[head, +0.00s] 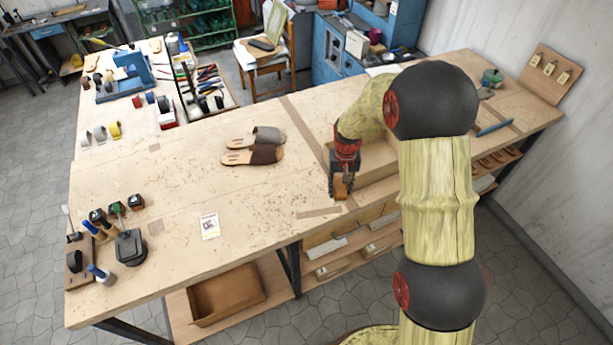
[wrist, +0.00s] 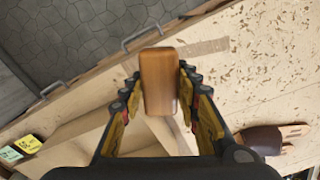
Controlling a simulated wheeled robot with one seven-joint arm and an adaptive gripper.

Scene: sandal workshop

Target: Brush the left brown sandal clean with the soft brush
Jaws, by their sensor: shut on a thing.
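Two sandals lie side by side on the workbench, left of my gripper in the head view. The nearer sandal (head: 254,155) has a dark brown strap; the farther sandal (head: 262,136) has a greyish strap. Both have tan soles with toes to the left. The dark brown strap also shows at the lower right of the wrist view (wrist: 262,140). My gripper (head: 342,183) points down near the bench's front edge, right of the sandals. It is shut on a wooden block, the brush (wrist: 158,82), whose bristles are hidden.
An open wooden tray (head: 376,158) is beside my gripper. The bench between the card and the sandals is clear apart from scattered shavings.

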